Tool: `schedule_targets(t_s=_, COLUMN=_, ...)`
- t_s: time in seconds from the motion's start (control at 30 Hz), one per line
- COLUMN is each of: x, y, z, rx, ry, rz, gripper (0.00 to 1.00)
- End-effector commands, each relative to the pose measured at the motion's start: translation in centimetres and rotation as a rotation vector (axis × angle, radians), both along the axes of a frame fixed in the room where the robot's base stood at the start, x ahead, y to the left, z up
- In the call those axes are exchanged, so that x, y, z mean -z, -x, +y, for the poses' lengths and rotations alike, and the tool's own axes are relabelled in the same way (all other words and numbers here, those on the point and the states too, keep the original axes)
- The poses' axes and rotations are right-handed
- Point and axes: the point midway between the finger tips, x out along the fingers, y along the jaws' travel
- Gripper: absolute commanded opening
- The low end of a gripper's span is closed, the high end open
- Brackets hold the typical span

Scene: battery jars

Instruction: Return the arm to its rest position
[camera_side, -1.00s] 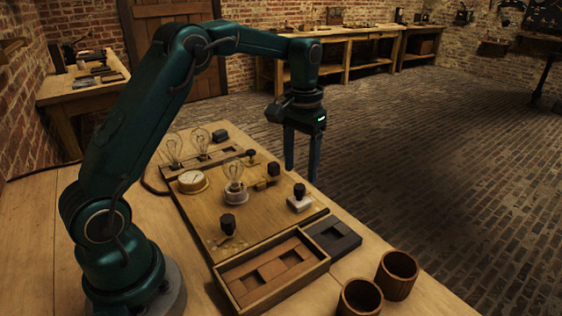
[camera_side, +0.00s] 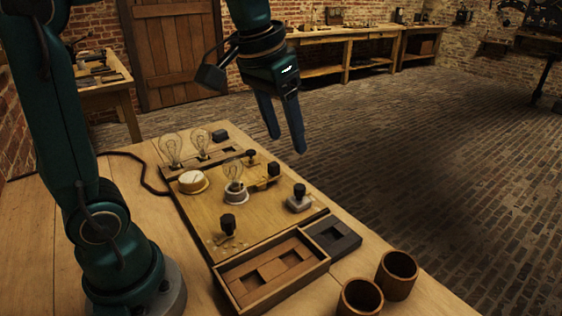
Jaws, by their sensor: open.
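My gripper (camera_side: 286,144) is open and empty, with its two dark fingers apart and pointing down. It hangs in the air above the far right part of the wooden board (camera_side: 205,218), and nothing is between the fingers. My arm rises from its base at the left of the bench, and its upper part runs out of the top of the picture.
In front are a divided wooden tray (camera_side: 314,270), a dark tray (camera_side: 343,246) and two wooden jars (camera_side: 398,264) (camera_side: 361,297). A cable (camera_side: 146,176) lies left of the board.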

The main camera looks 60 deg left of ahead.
Motion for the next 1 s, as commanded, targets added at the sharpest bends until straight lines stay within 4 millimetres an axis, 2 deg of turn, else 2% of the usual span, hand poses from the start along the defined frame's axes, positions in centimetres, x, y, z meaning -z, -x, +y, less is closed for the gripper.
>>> schedule_targets(t_s=0.1, x=-0.5, y=3.1, z=-1.0, rx=0.028, ry=-0.006, rz=-0.066, gripper=0.62)
schedule_targets(t_s=0.23, x=0.1, y=6.3, z=-1.8, rx=0.057, ry=-0.008, rz=-0.126, gripper=0.62)
schedule_targets(t_s=0.4, x=2.4, y=9.8, z=-2.4, rx=0.085, ry=-0.009, rz=-0.184, gripper=0.62)
schedule_targets(t_s=0.5, x=4.0, y=11.1, z=-2.6, rx=0.093, ry=-0.008, rz=-0.194, gripper=0.62)
schedule_targets(t_s=0.7, x=6.0, y=11.9, z=-2.6, rx=0.093, ry=-0.007, rz=-0.173, gripper=0.62)
schedule_targets(t_s=1.0, x=5.8, y=11.6, z=-2.6, rx=0.092, ry=-0.008, rz=-0.187, gripper=0.62)
